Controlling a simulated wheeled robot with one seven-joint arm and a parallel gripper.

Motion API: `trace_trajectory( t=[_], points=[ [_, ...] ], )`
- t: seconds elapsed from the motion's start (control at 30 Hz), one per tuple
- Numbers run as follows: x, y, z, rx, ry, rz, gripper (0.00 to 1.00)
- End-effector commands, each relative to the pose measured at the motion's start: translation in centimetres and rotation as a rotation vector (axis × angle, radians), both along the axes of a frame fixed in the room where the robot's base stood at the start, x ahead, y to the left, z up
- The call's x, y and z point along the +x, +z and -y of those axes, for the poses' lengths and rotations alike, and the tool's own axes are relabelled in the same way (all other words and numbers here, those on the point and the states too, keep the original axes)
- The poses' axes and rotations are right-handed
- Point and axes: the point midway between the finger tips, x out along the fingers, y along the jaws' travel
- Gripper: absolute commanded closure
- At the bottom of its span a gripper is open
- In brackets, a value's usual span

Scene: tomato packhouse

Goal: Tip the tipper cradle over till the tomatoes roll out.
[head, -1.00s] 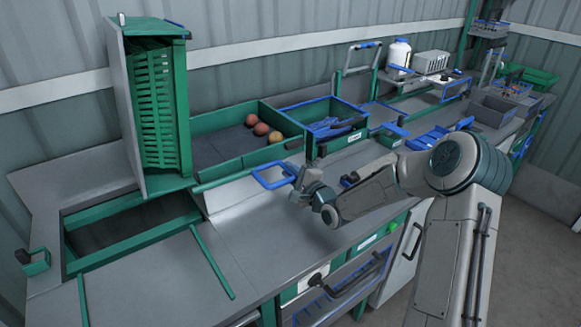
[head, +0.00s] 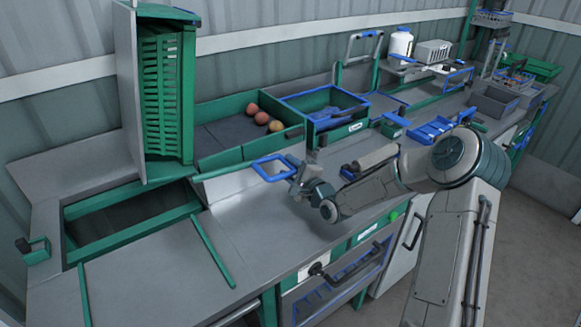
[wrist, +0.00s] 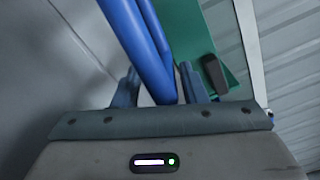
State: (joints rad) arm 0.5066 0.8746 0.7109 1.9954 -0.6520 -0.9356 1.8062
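The tipper cradle (head: 163,95), a green slatted box with grey sides, stands swung up on its side at the left. Its slatted inside faces the green tray (head: 225,162). I see none in the cradle. My gripper (head: 291,170) is at the blue loop handle (head: 260,160) in front of the tray. In the wrist view its fingers (wrist: 157,88) stand on both sides of the blue bar (wrist: 145,45), with a gap at the left finger.
A green frame opening (head: 130,222) lies below the cradle. A blue-rimmed green bin (head: 338,125) stands right of the tray. A white bottle (head: 400,42) and grey bins (head: 490,108) are farther right. The grey bench top in front is mostly clear.

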Motion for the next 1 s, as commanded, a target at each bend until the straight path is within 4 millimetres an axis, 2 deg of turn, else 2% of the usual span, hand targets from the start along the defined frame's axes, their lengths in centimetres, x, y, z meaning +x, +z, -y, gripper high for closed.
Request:
trace_trajectory(
  t=[0.37, 0.47, 0.8, 1.0],
  points=[
    [-0.5, 0.2, 0.5, 0.000, -0.001, 0.006, 0.62],
    [-1.6, 0.1, 1.3, -0.001, -0.003, 0.006, 0.62],
    [-7.7, 0.1, 5.5, -0.002, -0.004, 0.003, 0.62],
    [-10.2, 0.2, 7.1, -0.001, -0.002, 0.004, 0.62]
  ],
)
